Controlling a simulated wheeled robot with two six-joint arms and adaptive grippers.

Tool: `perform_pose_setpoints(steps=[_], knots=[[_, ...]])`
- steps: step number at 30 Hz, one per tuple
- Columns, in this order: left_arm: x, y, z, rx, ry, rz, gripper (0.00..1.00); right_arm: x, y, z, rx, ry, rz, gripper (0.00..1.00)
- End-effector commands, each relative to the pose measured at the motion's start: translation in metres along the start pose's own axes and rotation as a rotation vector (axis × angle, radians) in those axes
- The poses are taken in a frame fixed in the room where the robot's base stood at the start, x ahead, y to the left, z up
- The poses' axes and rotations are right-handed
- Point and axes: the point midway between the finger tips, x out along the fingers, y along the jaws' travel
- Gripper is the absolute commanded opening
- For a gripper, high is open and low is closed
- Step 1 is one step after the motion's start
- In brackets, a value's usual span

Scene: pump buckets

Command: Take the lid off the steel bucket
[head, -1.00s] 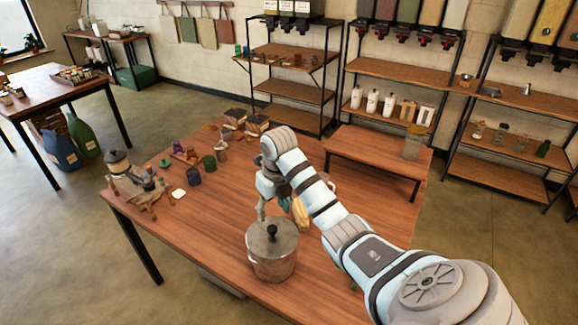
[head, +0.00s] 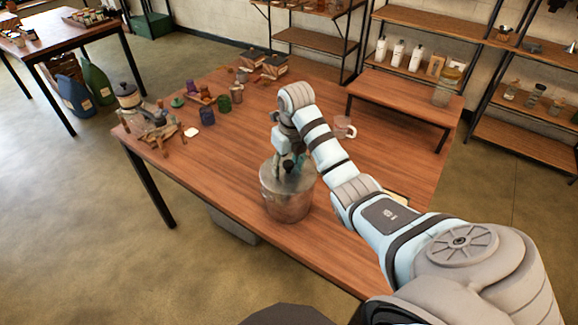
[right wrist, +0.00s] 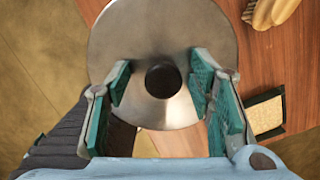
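The steel bucket (head: 287,207) stands upright on the near part of the wooden table. Its round steel lid (head: 270,181) rests on top; in the right wrist view the lid (right wrist: 160,28) fills the upper middle, with a dark round knob (right wrist: 162,80) at its centre. My right gripper (head: 289,163) is over the lid from above. In the right wrist view its teal-padded fingers (right wrist: 159,84) are open, one on either side of the knob, with gaps between pads and knob. My left gripper is not in view.
A mug (head: 343,127) stands behind my right arm. A low wooden stand (head: 400,103) with a glass jar (head: 447,88) is at the back right. Small pots, a tool caddy (head: 150,122) and a white piece (head: 191,132) are at the left. Table left of the bucket is clear.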

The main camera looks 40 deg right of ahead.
Motion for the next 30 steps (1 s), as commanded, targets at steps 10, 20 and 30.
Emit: perform_pose_setpoints(steps=[10,20,30], knots=[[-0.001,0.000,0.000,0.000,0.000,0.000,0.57,-0.001,-0.002,-0.001,0.004,0.001,-0.002,0.00],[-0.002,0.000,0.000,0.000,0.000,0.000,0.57,-0.015,-0.002,0.002,0.004,-0.002,-0.002,0.00],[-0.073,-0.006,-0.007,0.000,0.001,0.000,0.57,-0.100,-0.001,0.015,0.003,0.000,-0.002,0.00]])
